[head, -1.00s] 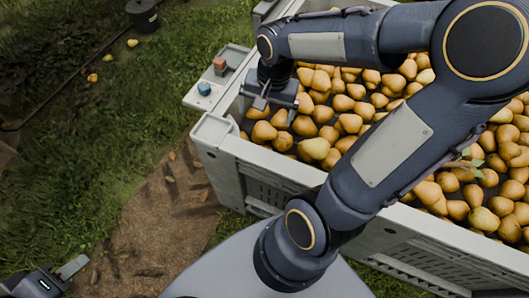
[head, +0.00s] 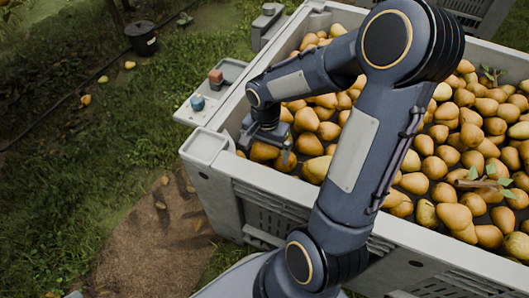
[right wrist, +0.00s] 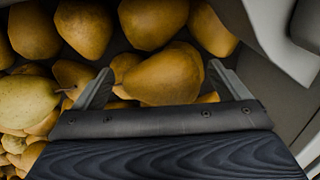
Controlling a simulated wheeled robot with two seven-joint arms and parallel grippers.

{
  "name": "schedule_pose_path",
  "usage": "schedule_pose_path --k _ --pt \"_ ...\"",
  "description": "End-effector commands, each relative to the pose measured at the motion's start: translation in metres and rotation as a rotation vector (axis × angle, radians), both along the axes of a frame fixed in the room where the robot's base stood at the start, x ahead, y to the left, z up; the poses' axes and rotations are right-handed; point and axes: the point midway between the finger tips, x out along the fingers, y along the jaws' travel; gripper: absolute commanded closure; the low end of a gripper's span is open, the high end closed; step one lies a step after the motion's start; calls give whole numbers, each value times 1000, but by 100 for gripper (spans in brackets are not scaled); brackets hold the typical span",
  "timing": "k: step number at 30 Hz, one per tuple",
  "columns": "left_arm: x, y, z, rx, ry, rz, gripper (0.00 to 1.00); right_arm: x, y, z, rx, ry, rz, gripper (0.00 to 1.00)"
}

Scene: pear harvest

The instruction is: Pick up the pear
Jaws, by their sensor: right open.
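Many golden-brown pears fill the bin (head: 225,172). My right gripper (head: 266,154) is open at the bin's near left corner, low over the pears. In the right wrist view its fingers (right wrist: 160,85) stand apart, with a large brown pear (right wrist: 163,78) between and just beyond them. Whether the fingers touch it cannot be told. A paler yellow-green pear (right wrist: 25,100) lies left of the fingers; a pale pear also shows right of the gripper in the head view (head: 316,169). Only a small grey tip, probably of my left gripper (head: 74,295), shows at the bottom edge.
The bin's walls rise close beside the right gripper; a grey wall (right wrist: 275,85) shows in the wrist view. A tray with a blue and a red object (head: 215,77) adjoins the bin. A leafy twig (head: 480,182) lies on the pears. A black bucket (head: 142,38) stands on grass.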

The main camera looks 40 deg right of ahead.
Motion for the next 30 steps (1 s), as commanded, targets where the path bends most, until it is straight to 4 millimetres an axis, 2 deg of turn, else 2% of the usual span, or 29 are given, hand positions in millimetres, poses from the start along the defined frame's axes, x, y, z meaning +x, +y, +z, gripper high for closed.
schedule_pose_path --k 2,8,18,20,30 --pt "0 0 -4 0 0 0 64 0 0 -7 1 0 -1 5" --pt "0 0 -2 0 0 0 64 0 0 -6 0 -1 0 6" --pt "0 0 -3 0 0 0 64 0 0 -5 0 -1 1 51" --pt "0 0 -2 0 0 0 64 0 0 -5 0 -2 1 57" --pt "0 0 0 0 0 0 64 1 0 0 -1 -3 1 57"
